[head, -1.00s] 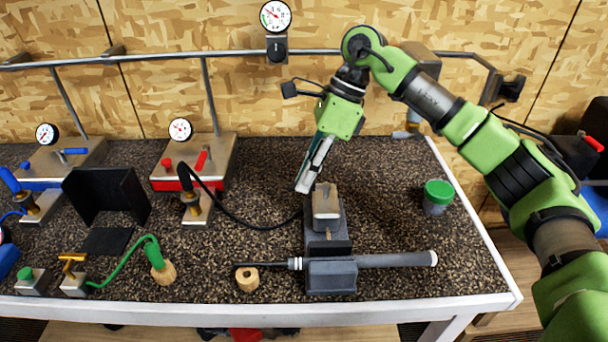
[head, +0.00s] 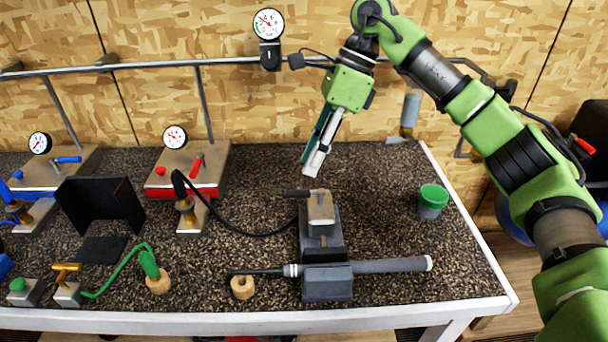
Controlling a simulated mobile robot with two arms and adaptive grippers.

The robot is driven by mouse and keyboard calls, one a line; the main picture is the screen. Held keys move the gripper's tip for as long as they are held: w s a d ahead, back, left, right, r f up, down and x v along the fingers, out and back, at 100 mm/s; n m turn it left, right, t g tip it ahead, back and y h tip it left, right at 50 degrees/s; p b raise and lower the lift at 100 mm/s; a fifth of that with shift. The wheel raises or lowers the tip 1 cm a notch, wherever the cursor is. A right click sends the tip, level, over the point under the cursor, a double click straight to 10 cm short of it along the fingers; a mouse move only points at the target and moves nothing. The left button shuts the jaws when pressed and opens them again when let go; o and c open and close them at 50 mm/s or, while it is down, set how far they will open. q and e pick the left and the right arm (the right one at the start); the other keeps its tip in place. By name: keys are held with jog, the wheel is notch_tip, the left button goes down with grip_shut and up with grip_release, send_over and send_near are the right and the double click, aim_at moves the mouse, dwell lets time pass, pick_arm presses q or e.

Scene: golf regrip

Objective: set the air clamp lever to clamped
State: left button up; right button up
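The air clamp (head: 328,284) is a grey block unit at the front of the bench. A metal block (head: 320,207) stands on its rear part. A short dark lever (head: 299,193) sticks out to the left from the top of that block. The golf club's grey grip (head: 390,265) lies across the clamp's front jaws, with its thin dark shaft to the left. My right gripper (head: 311,174) points down, above and just behind the lever, apart from it. Its fingers look close together and hold nothing visible. My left gripper is out of view.
A black hose (head: 245,232) runs to the clamp's left side. A wooden ring (head: 242,288) sits near the shaft. Gauge stations with a red lever (head: 197,162) and a blue lever (head: 67,160) stand back left. Bench between clamp and cup is clear.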

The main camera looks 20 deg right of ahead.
jog(key=v, duration=0.6)
dwell(0.3)
